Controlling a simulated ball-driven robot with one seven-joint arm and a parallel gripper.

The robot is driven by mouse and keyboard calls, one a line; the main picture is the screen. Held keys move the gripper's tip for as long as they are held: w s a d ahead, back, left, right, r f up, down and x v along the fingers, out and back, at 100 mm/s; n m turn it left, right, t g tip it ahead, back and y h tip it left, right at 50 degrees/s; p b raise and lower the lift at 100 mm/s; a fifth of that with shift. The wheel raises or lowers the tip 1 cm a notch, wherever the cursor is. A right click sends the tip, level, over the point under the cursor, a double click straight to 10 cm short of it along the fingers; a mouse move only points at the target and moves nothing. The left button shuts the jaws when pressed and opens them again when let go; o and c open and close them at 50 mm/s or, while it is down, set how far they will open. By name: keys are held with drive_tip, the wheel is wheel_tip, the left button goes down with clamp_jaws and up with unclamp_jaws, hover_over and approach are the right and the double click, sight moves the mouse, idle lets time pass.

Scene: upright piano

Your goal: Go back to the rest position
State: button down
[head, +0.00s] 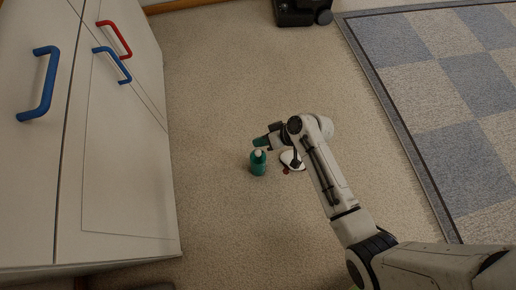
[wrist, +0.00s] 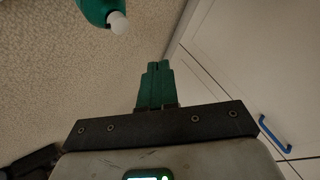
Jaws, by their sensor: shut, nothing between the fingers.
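My gripper (head: 261,142) reaches out to the left at the end of my bent arm, low over the beige carpet in the head view. In the wrist view its green fingers (wrist: 155,82) lie against each other with nothing between them. A teal bottle (head: 258,167) with a white cap stands on the carpet just in front of the fingers in the head view. In the wrist view part of the bottle (wrist: 93,9) shows at the top left, apart from the fingers.
A white cabinet (head: 118,160) with blue and red handles stands at the left. A small white object (head: 289,157) with dark red spots by it lies under my arm, partly hidden. A blue-beige checked rug (head: 425,95) lies at right. A black object (head: 298,12) stands at the top.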

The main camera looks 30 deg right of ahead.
idle(0.7)
drive_tip(key=s+d+r+g+h, duration=0.3)
drive_tip(key=s+r, duration=0.2)
drive_tip(key=s, duration=0.6)
drive_tip(key=s+d+r+g+h, duration=0.25)
drive_tip(key=s+r+h, duration=0.2)
drive_tip(key=s, duration=0.65)
wheel_tip(320, 180, up, 35)
drive_tip(key=d+m+p, duration=0.1)
drive_tip(key=p, duration=3.2)
drive_tip(key=shift+s+d+p, duration=0.2)
drive_tip(key=shift+s+p, duration=0.05)
drive_tip(key=shift+p, duration=0.05)
